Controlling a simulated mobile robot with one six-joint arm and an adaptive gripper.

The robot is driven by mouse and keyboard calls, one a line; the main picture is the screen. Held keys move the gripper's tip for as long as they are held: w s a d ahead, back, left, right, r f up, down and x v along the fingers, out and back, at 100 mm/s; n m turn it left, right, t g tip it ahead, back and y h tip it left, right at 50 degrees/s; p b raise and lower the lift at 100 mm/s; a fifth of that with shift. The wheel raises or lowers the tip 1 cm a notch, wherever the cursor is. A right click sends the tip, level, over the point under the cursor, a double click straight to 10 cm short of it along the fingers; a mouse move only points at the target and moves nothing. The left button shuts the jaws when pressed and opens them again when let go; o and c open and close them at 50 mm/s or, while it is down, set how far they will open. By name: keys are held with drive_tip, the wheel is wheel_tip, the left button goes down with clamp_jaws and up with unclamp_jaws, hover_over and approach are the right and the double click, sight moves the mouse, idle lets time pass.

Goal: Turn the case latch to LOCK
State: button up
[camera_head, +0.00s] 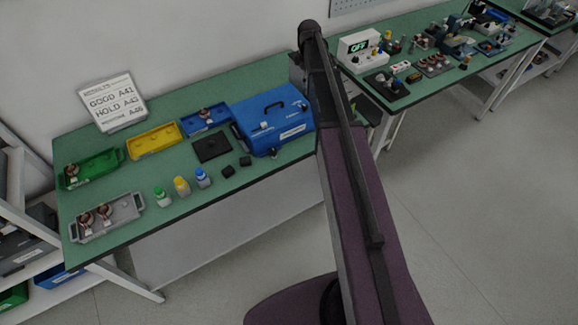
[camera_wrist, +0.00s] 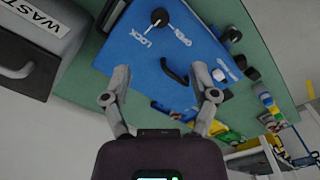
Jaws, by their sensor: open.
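The blue case (camera_head: 277,122) stands on the green bench in the head view, and its lid (camera_wrist: 150,62) fills the middle of the wrist view. The black latch knob (camera_wrist: 158,16) is near the top of the wrist view, by the white words LOCK and OPEN. Its short pointer slants down-left, roughly toward LOCK; its exact setting is hard to tell. My gripper (camera_wrist: 160,82) is open and empty over the case, apart from the knob. The black carry handle (camera_wrist: 174,72) shows between its fingers. In the head view my arm hides the gripper.
A grey WASTE bin (camera_wrist: 50,38) stands beside the case, at left in the wrist view. A black mat (camera_head: 212,146), a yellow tray (camera_head: 154,141), a blue tray (camera_head: 206,119) and several small bottles occupy the bench left of the case.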

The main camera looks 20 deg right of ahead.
drive_tip(key=s+a+f+m+b, duration=0.4)
drive_tip(key=s+f+b, duration=0.1)
drive_tip(key=s, duration=0.4)
drive_tip(key=s+a+f+m+b, duration=0.3)
drive_tip(key=s+a+f+b, duration=0.2)
drive_tip(key=s, duration=0.4)
drive_tip(key=s+a+f+m+b, duration=0.4)
drive_tip(key=s+a+f+b, duration=0.1)
drive_tip(key=s, duration=0.3)
drive_tip(key=shift+s+a+m+b, duration=0.25)
drive_tip(key=shift+s+m+b, duration=0.05)
drive_tip(key=shift+s, duration=0.1)
idle(0.3)
drive_tip(key=shift+s+a, duration=0.1)
drive_tip(key=shift+s, duration=0.25)
drive_tip(key=shift+c, duration=0.2)
idle(1.7)
